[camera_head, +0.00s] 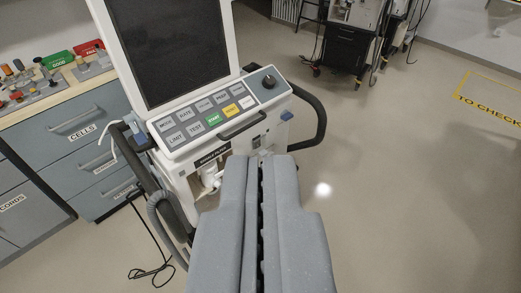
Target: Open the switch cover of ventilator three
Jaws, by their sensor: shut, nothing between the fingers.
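A white ventilator (170,167) with a large dark screen (172,45) stands upright in front of me. Its sloped panel has grey labelled keys, a green key, a yellow key and a black knob (268,82). A small black label (213,155) below the panel is too small to read, so I cannot tell the ventilator's number. My gripper (254,160) is shut and empty, its two grey fingers side by side. The tips overlap the ventilator's front below the panel in the picture; I cannot tell whether they touch. I cannot make out a switch cover; my fingers hide part of the front.
A dark handle (309,120) curves out at the ventilator's right, and a grey hose (159,215) hangs at its left. A drawer cabinet (75,127) stands left. A cable (152,268) lies on the floor. A wheeled cart (345,50) stands behind. The floor at right is clear.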

